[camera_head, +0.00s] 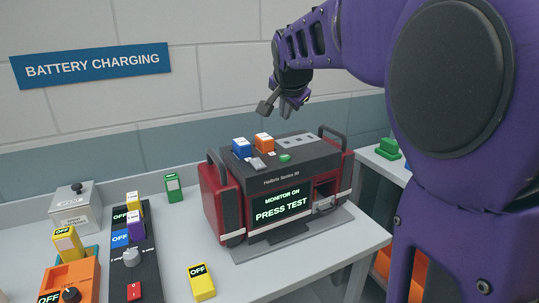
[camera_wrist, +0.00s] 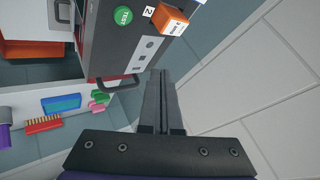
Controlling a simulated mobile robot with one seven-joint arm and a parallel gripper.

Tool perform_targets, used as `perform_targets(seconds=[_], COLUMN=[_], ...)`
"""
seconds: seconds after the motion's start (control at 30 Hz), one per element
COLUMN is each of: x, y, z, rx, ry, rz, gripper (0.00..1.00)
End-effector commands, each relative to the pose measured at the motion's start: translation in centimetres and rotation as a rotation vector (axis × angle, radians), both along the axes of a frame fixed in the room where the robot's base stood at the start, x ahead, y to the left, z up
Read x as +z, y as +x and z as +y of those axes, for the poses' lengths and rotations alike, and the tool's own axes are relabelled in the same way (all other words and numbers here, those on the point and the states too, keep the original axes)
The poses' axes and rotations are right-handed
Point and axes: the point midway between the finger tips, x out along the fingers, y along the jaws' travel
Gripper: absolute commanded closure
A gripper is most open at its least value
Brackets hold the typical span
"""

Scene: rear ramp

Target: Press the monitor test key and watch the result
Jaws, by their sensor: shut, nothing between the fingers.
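The monitor (camera_head: 278,175) is a red and dark grey unit with handles, standing on a grey base plate on the table. Its screen (camera_head: 281,207) reads "MONITOR ON" and "PRESS TEST". The test key (camera_head: 285,157) is a green button on its top; in the wrist view the round green key (camera_wrist: 122,16) reads "TEST". A blue block (camera_head: 241,147) and an orange block (camera_head: 264,140) stand on the top behind the key; the orange one also shows in the wrist view (camera_wrist: 170,19). My gripper (camera_head: 277,107) is above the monitor's top, apart from the key. Its fingers (camera_wrist: 160,75) are together and empty.
A dark strip (camera_head: 150,278) with coloured switches, an orange box (camera_head: 72,280), a yellow OFF block (camera_head: 202,281) and a grey "SPENT" box (camera_head: 76,207) stand left of the monitor. The wall sign (camera_head: 93,65) reads "BATTERY CHARGING". Space above the monitor's top looks free.

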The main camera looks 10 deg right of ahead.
Motion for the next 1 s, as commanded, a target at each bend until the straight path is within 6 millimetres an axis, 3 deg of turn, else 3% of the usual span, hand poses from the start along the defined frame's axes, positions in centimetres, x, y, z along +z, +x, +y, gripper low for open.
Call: perform_targets(seconds=[0.27, 0.7, 1.0], x=[-2.5, -8.2, -8.7], y=[0.0, 0.0, 0.0], z=[0.0, 0.0, 0.0], rx=[0.001, 0.0, 0.001], ry=[0.001, 0.0, 0.0], rz=[0.001, 0.001, -0.001], gripper=[1.0, 1.0, 1.0])
